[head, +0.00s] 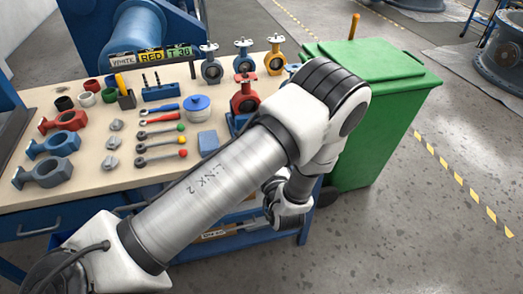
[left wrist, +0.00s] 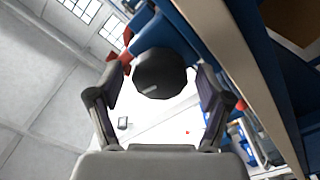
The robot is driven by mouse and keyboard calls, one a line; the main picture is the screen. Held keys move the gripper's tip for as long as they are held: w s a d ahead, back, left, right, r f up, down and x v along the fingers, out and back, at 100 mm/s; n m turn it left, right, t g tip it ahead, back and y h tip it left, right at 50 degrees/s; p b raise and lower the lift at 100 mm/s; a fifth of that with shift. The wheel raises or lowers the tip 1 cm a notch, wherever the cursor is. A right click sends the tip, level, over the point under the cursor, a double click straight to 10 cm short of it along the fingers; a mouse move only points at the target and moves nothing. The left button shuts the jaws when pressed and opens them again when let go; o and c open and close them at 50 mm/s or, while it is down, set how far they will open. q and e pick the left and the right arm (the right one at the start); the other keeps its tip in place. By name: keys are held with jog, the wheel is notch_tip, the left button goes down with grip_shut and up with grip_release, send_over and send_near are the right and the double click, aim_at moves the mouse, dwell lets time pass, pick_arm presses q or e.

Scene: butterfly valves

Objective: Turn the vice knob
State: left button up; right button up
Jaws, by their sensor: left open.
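A dark round knob (left wrist: 160,73), which looks like the vice knob, shows end-on in the left wrist view. My left gripper (left wrist: 160,88) is open, with one finger on each side of the knob. I cannot tell whether the fingers touch it. A blue body (left wrist: 167,36), apparently the vice, lies behind the knob. In the head view my left arm crosses the middle and hides the knob and my gripper's fingers. Only a small blue part (head: 236,122) shows beside the arm at the bench's right end. My right gripper is not in view.
The wooden workbench (head: 98,183) holds valve bodies, coloured-knob levers (head: 160,135), a blue pot (head: 197,107) and upright valves, including a red one (head: 245,95) close to my arm. A green bin (head: 375,130) stands right of the bench.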

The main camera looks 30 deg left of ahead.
pick_arm(q)
notch_tip(320, 180, up, 10)
jog(key=shift+r, duration=0.1)
dwell(0.4)
